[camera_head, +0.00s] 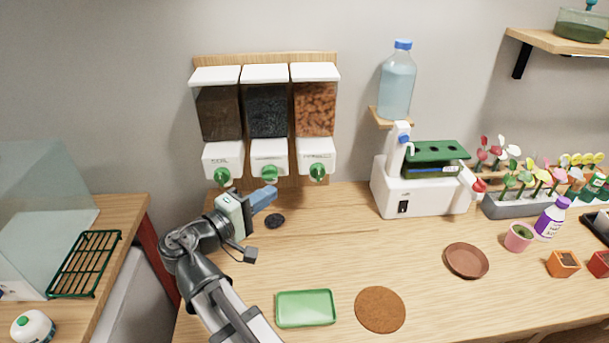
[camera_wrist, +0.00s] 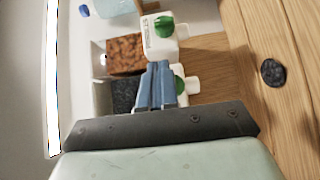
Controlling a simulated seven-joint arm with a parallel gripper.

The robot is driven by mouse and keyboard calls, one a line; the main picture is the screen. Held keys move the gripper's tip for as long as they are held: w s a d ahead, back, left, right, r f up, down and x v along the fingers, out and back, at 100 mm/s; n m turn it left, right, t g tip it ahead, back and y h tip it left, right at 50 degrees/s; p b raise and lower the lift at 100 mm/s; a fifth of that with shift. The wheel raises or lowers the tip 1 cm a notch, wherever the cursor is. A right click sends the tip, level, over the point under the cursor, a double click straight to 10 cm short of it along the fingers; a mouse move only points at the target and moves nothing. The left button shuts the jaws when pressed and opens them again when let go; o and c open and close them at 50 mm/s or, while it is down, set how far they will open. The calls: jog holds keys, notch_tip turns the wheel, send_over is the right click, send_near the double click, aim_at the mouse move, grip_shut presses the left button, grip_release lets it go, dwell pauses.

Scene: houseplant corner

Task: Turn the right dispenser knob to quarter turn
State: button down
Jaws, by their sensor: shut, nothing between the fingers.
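The right dispenser (camera_head: 315,108) holds orange-brown pieces. Its green knob (camera_head: 317,172) sits on the white front at the bottom. In the wrist view this green knob (camera_wrist: 164,26) is in the upper middle, beyond the fingertips. My gripper (camera_head: 272,192) is shut and empty, below and in front of the middle knob (camera_head: 269,174), left of the right knob and apart from it. In the wrist view my blue fingers (camera_wrist: 160,68) lie together and partly hide the middle dispenser and its knob (camera_wrist: 181,86).
A dark pebble-like heap (camera_head: 275,221) lies on the table below my gripper. A green tray (camera_head: 306,308) and a brown disc (camera_head: 380,309) lie in front. A bottle (camera_head: 397,82) stands on a small shelf to the right.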

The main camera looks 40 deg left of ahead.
jog(key=s, duration=0.2)
send_near(317, 166)
jog(key=w+a, duration=0.3)
jog(key=shift+w+d+f+y, duration=0.15)
jog(key=shift+w+d, duration=0.15)
jog(key=shift+d, duration=0.25)
jog(key=shift+w+d+f+y, duration=0.15)
jog(key=shift+w+d, duration=0.15)
jog(key=shift+d, duration=0.25)
jog(key=shift+w+d+r, duration=0.1)
jog(key=shift+w+d, duration=0.4)
jog(key=shift+w, duration=0.15)
jog(key=shift+w+d+r+m+g, duration=0.15)
jog(key=shift+r+m+g, duration=0.25)
jog(key=shift+m+g, duration=0.3)
